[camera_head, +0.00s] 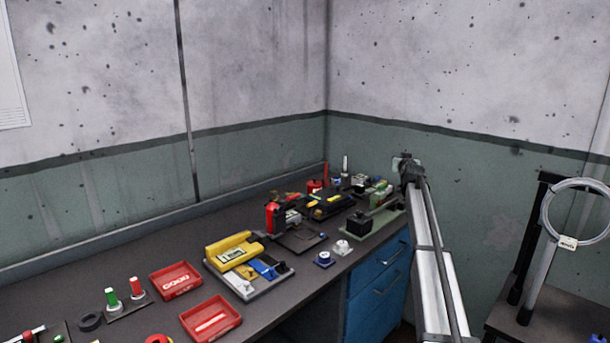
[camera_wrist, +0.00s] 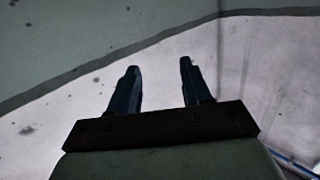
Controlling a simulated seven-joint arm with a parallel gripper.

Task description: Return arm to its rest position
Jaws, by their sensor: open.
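My gripper (camera_wrist: 158,68) shows in the wrist view with its two dark fingers apart and nothing between them. Behind the fingers is only the wall, pale with a green band, seen at a tilt. In the head view my arm rises at the right of the workbench (camera_head: 130,262), and its upper end stands in front of the green wall near the room's corner. The fingers cannot be made out in the head view.
Red trays (camera_head: 176,280), a yellow device (camera_head: 234,250) and several small tools lie on the bench. Blue drawers (camera_head: 378,285) are below its right end. A large grey ring (camera_head: 547,210) hangs on a black stand (camera_head: 530,250) at the right. Space above the bench is clear.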

